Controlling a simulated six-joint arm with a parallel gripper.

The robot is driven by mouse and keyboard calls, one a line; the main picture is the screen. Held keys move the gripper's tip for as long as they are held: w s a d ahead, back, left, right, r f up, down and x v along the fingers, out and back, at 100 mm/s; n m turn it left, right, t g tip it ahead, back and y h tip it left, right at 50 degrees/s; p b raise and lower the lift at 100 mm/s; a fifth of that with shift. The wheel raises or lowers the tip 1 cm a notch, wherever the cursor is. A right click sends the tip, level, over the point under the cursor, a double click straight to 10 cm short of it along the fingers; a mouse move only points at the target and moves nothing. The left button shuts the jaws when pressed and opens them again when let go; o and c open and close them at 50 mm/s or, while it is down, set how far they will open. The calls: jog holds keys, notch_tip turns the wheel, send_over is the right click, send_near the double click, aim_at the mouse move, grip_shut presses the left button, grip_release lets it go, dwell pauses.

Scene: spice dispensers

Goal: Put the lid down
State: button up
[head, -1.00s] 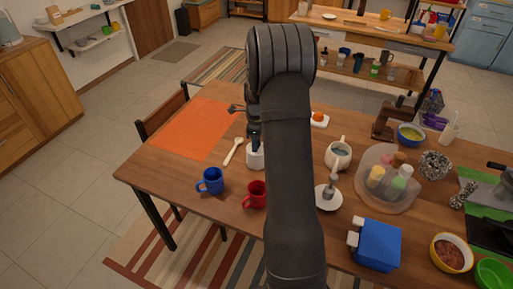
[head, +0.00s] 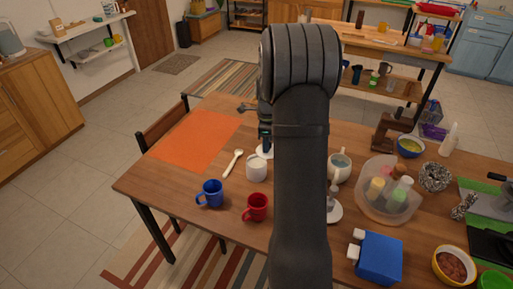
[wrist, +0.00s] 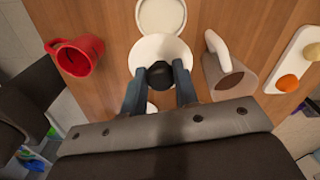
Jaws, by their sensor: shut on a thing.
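A white round lid (wrist: 160,48) with a black knob (wrist: 160,75) is under my gripper (wrist: 160,84) in the wrist view. The gripper is shut on the knob, one finger at each side. In the head view the lid (head: 265,153) shows as a white edge below my gripper (head: 265,140), just behind a white jar (head: 256,169). The jar stands uncovered on the table, and its round top (wrist: 160,14) is cut by the upper edge of the wrist view. I cannot tell whether the lid touches the table.
A red mug (head: 256,207), a blue mug (head: 210,193) and a white spoon (head: 232,163) are near the jar. A white pitcher (head: 340,167) stands to the right. An orange mat (head: 195,140) lies clear at the left. My arm hides part of the table.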

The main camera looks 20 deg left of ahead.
jog(key=d+r, duration=0.4)
jog(key=d, duration=0.3)
jog(key=w+a+f, duration=0.4)
jog(key=w+a, duration=0.3)
jog(key=a, duration=0.1)
jog(key=w+a+f, duration=0.4)
jog(key=w+a, duration=0.3)
jog(key=a, duration=0.2)
notch_tip(320, 180, down, 10)
jog(key=shift+s+d+r, duration=0.15)
jog(key=shift+r, duration=0.1)
jog(key=shift+f, duration=0.2)
jog(key=o, duration=1)
jog(key=shift+c, duration=0.2)
jog(key=shift+r, duration=0.15)
